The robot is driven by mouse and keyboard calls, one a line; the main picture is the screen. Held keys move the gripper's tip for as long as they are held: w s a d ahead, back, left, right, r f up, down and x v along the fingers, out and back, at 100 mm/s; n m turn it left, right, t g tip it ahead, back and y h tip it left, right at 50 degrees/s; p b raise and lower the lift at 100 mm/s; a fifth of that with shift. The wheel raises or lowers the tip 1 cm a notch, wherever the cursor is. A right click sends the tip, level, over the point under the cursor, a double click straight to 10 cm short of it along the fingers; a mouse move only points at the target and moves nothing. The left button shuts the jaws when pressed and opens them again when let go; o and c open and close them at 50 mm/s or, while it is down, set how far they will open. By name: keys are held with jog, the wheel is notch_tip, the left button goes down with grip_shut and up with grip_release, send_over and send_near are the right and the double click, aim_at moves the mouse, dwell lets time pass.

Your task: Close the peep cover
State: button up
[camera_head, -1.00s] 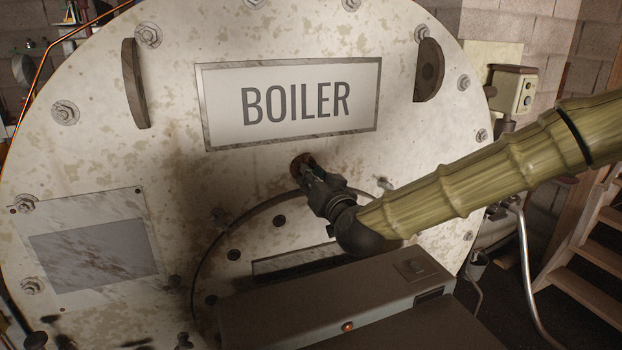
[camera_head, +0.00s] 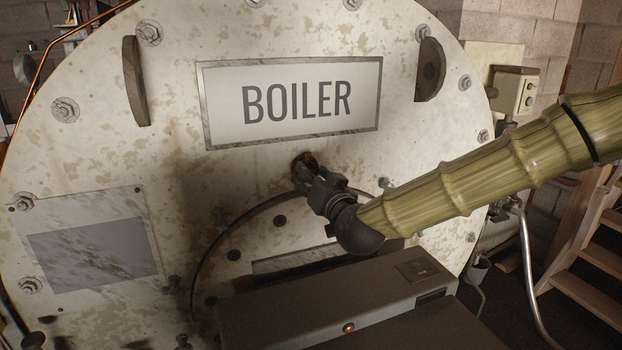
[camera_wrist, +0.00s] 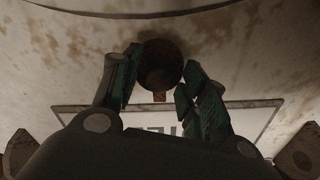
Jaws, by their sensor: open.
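A small round rusty-brown piece, which looks like the peep cover (camera_head: 306,159), is on the pale boiler front (camera_head: 230,185) below the BOILER sign. In the wrist view the peep cover (camera_wrist: 160,66) shows as a dark brown round with a small tab at its lower edge. I cannot tell whether it is swung aside or over its opening. My gripper (camera_head: 303,172) is at the boiler face, its fingertips close to the brown piece and partly hiding it. In the wrist view my gripper (camera_wrist: 162,62) is open, one finger on each side of the round; contact is unclear.
The framed BOILER sign (camera_head: 295,103) is just above; it appears upside down in the wrist view. A round bolted flange (camera_head: 235,225) lies below. Two dark brackets flank the sign. A control box (camera_head: 514,92) and wooden stairs (camera_head: 590,250) are at the right.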

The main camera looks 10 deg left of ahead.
jog(key=v, duration=1.2)
jog(key=shift+r, duration=0.1)
